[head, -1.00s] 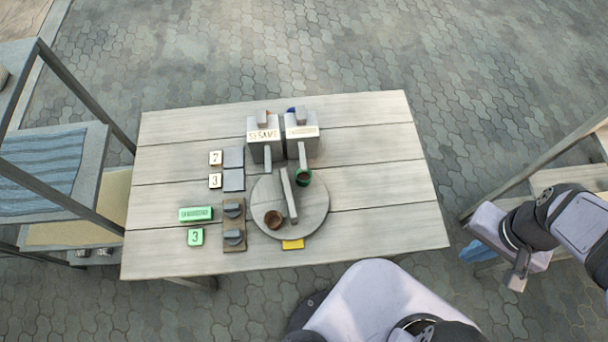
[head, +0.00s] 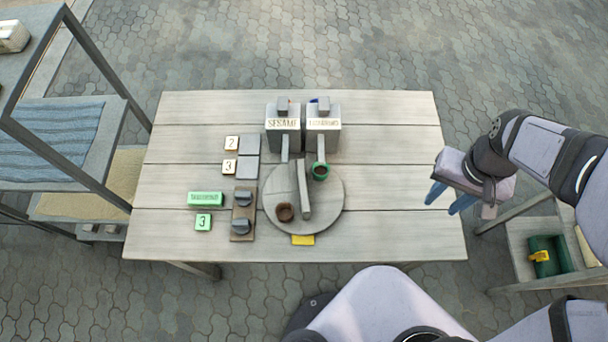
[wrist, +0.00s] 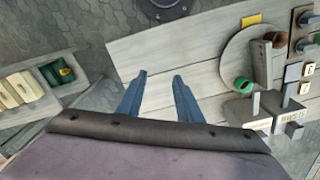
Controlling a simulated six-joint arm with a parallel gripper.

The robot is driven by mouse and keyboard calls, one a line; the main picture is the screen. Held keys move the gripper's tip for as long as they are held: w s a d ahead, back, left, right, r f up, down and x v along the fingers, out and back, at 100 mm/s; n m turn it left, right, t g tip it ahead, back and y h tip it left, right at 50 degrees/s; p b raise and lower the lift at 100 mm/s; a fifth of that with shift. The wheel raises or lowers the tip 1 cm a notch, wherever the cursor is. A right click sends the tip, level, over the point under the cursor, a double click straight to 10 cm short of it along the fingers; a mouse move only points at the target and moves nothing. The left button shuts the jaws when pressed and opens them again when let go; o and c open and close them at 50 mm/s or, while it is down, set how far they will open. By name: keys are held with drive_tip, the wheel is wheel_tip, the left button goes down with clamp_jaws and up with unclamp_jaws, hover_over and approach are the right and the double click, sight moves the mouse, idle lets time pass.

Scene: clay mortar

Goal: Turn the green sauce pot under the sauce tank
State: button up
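Two grey tanks stand behind the turntable; the left one (head: 283,130) reads SESAME, and the label of the right one (head: 323,132) is too small to read surely. A brown pot (head: 285,212) is on the turntable's front left. An upright grey bar (head: 303,190) crosses its middle. My gripper (head: 446,201) is open and empty at the table's right edge, well apart from the turntable; its blue fingers (wrist: 159,95) are spread.
A board with two knobs (head: 242,214), green tiles (head: 205,199) and number tiles (head: 231,155) lie left of the turntable. A yellow tab (head: 303,240) is at its front. A shelf with a green container (head: 546,256) stands at the right. The table's right part is clear.

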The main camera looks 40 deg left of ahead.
drive_tip(key=s+a+f+n+b, duration=0.2)
drive_tip(key=a+f, duration=0.1)
drive_tip(key=a, duration=0.5)
drive_tip(key=s+a+f+n+b, duration=0.1)
drive_tip(key=a+f, duration=0.1)
drive_tip(key=a, duration=0.5)
drive_tip(key=n+b, duration=0.3)
hover_over(303, 185)
wheel_tip(303, 185, down, 5)
drive_tip(key=shift+a+r, duration=0.1)
drive_tip(key=shift+r, duration=0.1)
drive_tip(key=shift+f+p, duration=0.95)
drive_tip(key=shift+f, duration=2.7)
clamp_jaws()
